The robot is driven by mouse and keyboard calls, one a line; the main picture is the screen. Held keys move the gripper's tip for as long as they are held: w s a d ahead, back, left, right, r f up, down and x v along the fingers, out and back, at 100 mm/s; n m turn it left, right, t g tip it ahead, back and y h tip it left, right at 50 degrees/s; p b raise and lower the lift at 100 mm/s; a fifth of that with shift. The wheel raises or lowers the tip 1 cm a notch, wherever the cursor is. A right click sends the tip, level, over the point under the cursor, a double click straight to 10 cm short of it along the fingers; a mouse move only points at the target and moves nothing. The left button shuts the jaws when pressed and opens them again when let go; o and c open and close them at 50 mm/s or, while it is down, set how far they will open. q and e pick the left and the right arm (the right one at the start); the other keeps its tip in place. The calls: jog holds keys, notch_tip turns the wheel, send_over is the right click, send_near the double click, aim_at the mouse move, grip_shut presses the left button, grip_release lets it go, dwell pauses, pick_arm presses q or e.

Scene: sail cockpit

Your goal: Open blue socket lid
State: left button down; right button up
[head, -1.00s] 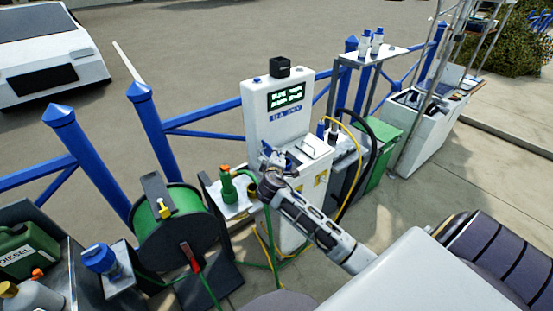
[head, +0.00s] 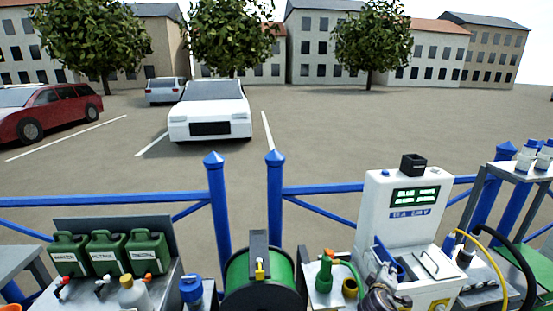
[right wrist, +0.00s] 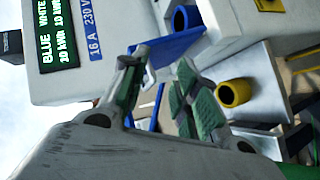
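The white power pedestal (head: 395,205) stands at the right in the head view, with a lit display and a blue label. Its blue socket lid (head: 388,258) stands tilted up from the lower shelf. In the right wrist view the blue lid (right wrist: 163,48) sits by my fingertips, beside a round blue socket (right wrist: 185,18) that shows uncovered. My right gripper (right wrist: 158,78) has its fingers apart. The lid's edge is close to one finger; I cannot tell whether they touch. In the head view my right gripper (head: 381,296) is at the bottom edge, partly cut off. My left gripper is out of view.
A green nozzle (head: 324,272) and a yellow cup (head: 349,288) stand left of the pedestal, beside a green hose reel (head: 262,275). Yellow and black cables (head: 490,235) loop at its right. Blue railing (head: 120,201) runs behind.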

jog(key=s+a+f+g+y, duration=0.2)
jog(key=s+f, duration=0.4)
jog(key=f, duration=0.7)
jog(key=s+a+f+g+y, duration=0.1)
jog(key=s+f, duration=0.4)
jog(key=f, duration=0.7)
jog(key=s+a+f+g+y, duration=0.2)
jog(key=s+f, duration=0.4)
jog(key=f, duration=0.7)
jog(key=s+a+f+m+g+y, duration=0.1)
jog(key=s+f, duration=0.5)
jog(key=s, duration=0.6)
jog(key=s+a+f+m+g+y, duration=0.1)
jog(key=s+a+f, duration=0.3)
jog(key=s, duration=0.9)
jog(key=s+a+f+m+g+y, duration=0.1)
jog(key=s+a+f+m+g, duration=0.1)
jog(key=s+f, duration=0.7)
jog(key=s+g, duration=0.1)
jog(key=s, duration=0.2)
jog(key=shift+s+a+m, duration=0.25)
jog(key=shift+s+m, duration=0.05)
jog(key=shift+m, duration=0.1)
jog(key=shift+s+f, duration=0.1)
